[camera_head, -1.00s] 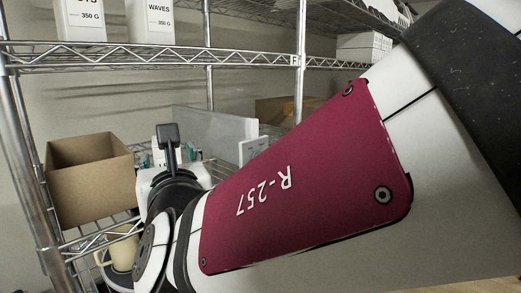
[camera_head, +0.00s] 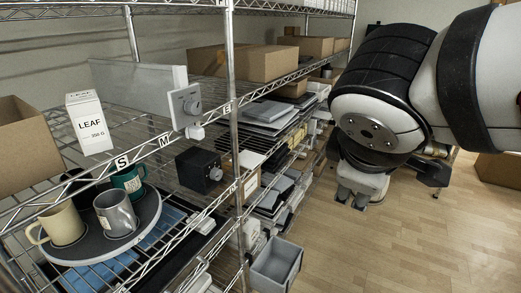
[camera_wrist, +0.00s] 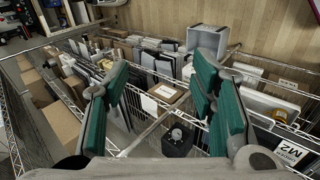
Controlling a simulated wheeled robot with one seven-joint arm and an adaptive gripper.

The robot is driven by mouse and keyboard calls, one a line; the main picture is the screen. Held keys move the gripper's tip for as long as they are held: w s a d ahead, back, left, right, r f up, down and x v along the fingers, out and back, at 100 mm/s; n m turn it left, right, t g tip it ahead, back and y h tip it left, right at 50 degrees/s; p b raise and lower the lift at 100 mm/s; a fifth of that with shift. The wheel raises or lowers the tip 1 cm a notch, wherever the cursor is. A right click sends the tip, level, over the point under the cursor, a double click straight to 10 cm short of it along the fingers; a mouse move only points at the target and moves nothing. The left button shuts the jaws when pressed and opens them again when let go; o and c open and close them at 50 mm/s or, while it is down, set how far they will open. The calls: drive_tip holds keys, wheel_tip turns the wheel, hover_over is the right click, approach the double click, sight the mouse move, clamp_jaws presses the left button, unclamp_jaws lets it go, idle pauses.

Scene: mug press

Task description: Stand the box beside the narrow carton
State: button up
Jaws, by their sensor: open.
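A narrow white carton marked LEAF (camera_head: 90,122) stands upright on the wire shelf at the left of the head view. An open brown cardboard box (camera_head: 22,150) is left of it, cut off by the picture edge. I cannot tell whether this is the box meant; closed brown boxes (camera_head: 243,62) also stand on the shelf farther along. My gripper (camera_head: 358,196) hangs over the floor, right of the rack and well apart from the carton. In the wrist view its green-padded fingers (camera_wrist: 160,72) are spread with nothing held between them.
A round tray (camera_head: 80,247) with several mugs sits below the carton. A white panel (camera_head: 135,84), a dial unit (camera_head: 186,106) and a black box with a knob (camera_head: 199,170) stand to the right. A grey bin (camera_head: 276,265) juts out low. Floor (camera_head: 400,250) at right is clear.

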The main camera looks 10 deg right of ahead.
drive_tip(key=s+a+f+m+g+y, duration=0.1)
drive_tip(key=s+a+m+y, duration=0.2)
drive_tip(key=s+m, duration=0.3)
drive_tip(key=shift+s+a+f+m+y, duration=0.3)
drive_tip(key=shift+m+y, duration=0.6)
drive_tip(key=shift+m, duration=0.8)
drive_tip(key=shift+w, duration=0.1)
